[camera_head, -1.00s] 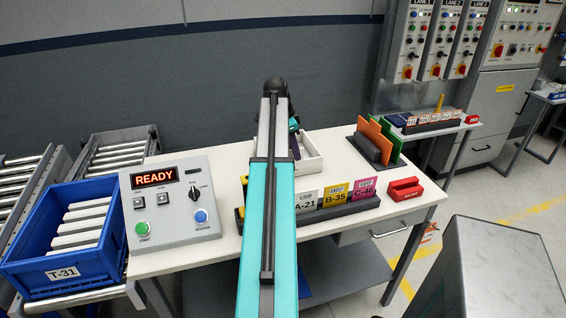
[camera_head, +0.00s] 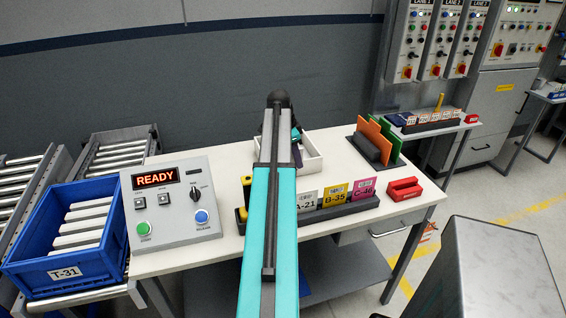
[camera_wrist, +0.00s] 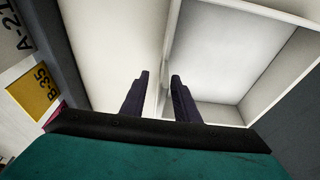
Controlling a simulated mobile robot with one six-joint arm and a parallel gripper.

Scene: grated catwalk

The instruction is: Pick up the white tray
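The white tray (camera_head: 313,163) stands on the white table, partly hidden behind my arm in the head view. It is a shallow open box and looks empty in the wrist view (camera_wrist: 276,79). My gripper (camera_wrist: 160,80) is open, with two dark fingers apart. In the wrist view its fingers sit on either side of one tray wall, the left finger over the tabletop side and the right over the tray's inside. I cannot tell whether either touches the wall. In the head view the fingers are mostly hidden by the arm.
A rack of labelled cards (camera_head: 348,205) stands in front of the tray. A control box (camera_head: 170,201) reading READY is at left, beside a blue crate (camera_head: 65,245). An upright file rack (camera_head: 372,147) and a red block (camera_head: 405,189) are at right.

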